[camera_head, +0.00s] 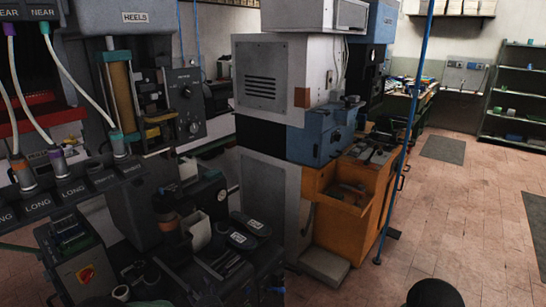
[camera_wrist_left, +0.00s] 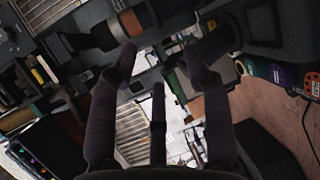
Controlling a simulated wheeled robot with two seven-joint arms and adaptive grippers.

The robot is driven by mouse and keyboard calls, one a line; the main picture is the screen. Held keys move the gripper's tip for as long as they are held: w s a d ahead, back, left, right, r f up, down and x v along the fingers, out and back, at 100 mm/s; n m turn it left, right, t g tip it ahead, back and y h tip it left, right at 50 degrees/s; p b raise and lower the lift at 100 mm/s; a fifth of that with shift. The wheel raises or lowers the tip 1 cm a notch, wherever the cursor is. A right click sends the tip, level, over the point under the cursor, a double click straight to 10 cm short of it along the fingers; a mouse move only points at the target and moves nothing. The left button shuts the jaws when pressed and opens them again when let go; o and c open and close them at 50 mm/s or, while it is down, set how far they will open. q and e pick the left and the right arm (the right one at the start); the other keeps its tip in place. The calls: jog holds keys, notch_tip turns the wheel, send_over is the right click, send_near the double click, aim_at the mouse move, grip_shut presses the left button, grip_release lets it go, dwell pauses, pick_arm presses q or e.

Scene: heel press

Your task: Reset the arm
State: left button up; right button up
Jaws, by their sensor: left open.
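My left gripper (camera_wrist_left: 160,62) shows in the left wrist view, with dark fingers spread wide and nothing between them. It is open and empty, over dark machine parts and white papers. A dark cylinder with a brown band (camera_wrist_left: 130,22) lies beyond the fingertips; whether they touch is not clear. In the head view I cannot pick out the left gripper clearly among the dark parts at the bottom left.
A machine labelled HEELS (camera_head: 135,18) stands at the left. A grey cabinet machine (camera_head: 265,80) with an orange base (camera_head: 345,215) stands in the middle, a blue pole (camera_head: 405,150) beside it. Green shelves (camera_head: 515,95) stand back right. The tiled floor (camera_head: 455,215) at right is mostly clear.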

pick_arm(q)
jog(key=s+d+f+m+g+h, duration=0.3)
jog(key=s+d+f+m+h, duration=0.15)
jog(key=f+m, duration=0.4)
jog(key=s+d+f+m+g+h, duration=0.3)
jog(key=s+f+m, duration=0.25)
jog(key=f, duration=0.65)
jog(key=s+d+f+m+g+h, duration=0.2)
jog(key=s+f+m+g, duration=0.1)
jog(key=s, duration=0.6)
jog(key=s+d+f+m+g+h, duration=0.2)
jog(key=s+f+m+g, duration=0.2)
jog(key=s, duration=0.6)
jog(key=shift+s+d+f+m, duration=0.2)
jog(key=shift+s+d+m, duration=0.15)
jog(key=shift+m, duration=0.35)
pick_arm(e)
jog(key=shift+r, duration=0.2)
pick_arm(q)
jog(key=shift+w, duration=0.1)
